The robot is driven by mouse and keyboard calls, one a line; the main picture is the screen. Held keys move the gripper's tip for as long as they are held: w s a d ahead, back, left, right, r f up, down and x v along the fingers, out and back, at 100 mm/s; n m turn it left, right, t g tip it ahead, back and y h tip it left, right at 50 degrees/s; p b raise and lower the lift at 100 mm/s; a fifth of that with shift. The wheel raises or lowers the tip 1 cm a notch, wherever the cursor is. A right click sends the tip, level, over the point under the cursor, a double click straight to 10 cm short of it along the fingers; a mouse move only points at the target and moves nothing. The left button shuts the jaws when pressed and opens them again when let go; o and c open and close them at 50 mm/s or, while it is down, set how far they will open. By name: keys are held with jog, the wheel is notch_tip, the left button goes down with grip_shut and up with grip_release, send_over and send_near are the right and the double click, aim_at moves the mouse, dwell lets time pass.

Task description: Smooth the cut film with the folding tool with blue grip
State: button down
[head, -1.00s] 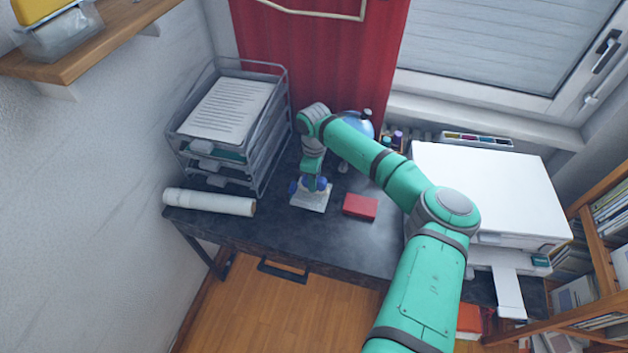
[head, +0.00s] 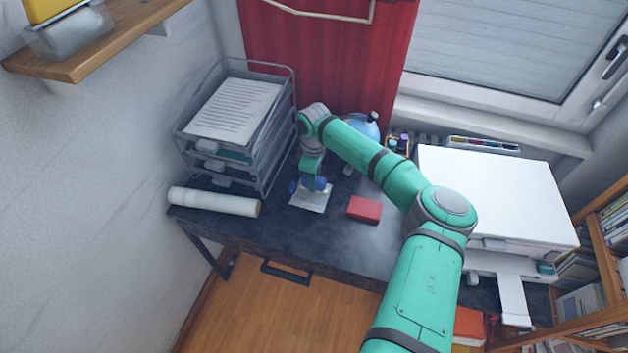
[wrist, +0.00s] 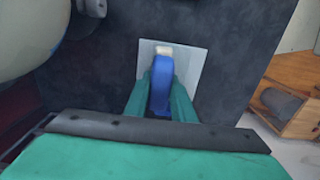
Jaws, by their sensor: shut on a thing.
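The cut film (head: 312,201) is a small pale square sheet lying on the dark desk, in front of the paper trays. It also shows in the wrist view (wrist: 190,60). My gripper (head: 312,183) is low over the back part of the film. In the wrist view my gripper (wrist: 162,95) is shut on the folding tool's blue grip (wrist: 161,80). The tool's pale tip (wrist: 164,50) points to the film's far edge and overlaps the film in view. I cannot tell whether the tip touches it.
A white roll (head: 213,202) lies at the desk's left edge. A red block (head: 364,209) is right of the film. Wire paper trays (head: 283,115) stand behind left, and a white printer (head: 495,195) stands on the right. The dark desk (head: 290,235) is bare in front.

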jog(key=shift+s+d, duration=0.2)
dwell(0.5)
jog(key=shift+d+f, duration=0.1)
jog(key=shift+d, duration=0.15)
dwell(0.3)
jog(key=shift+w, duration=0.1)
jog(key=shift+r, duration=0.25)
jog(key=shift+a+r, duration=0.15)
jog(key=shift+r, duration=0.5)
jog(key=shift+d+r, duration=0.15)
jog(key=shift+r, duration=0.6)
jog(key=shift+d+r, duration=0.1)
jog(key=shift+r, duration=0.6)
jog(key=shift+a+r, duration=0.15)
jog(key=shift+r, duration=1.1)
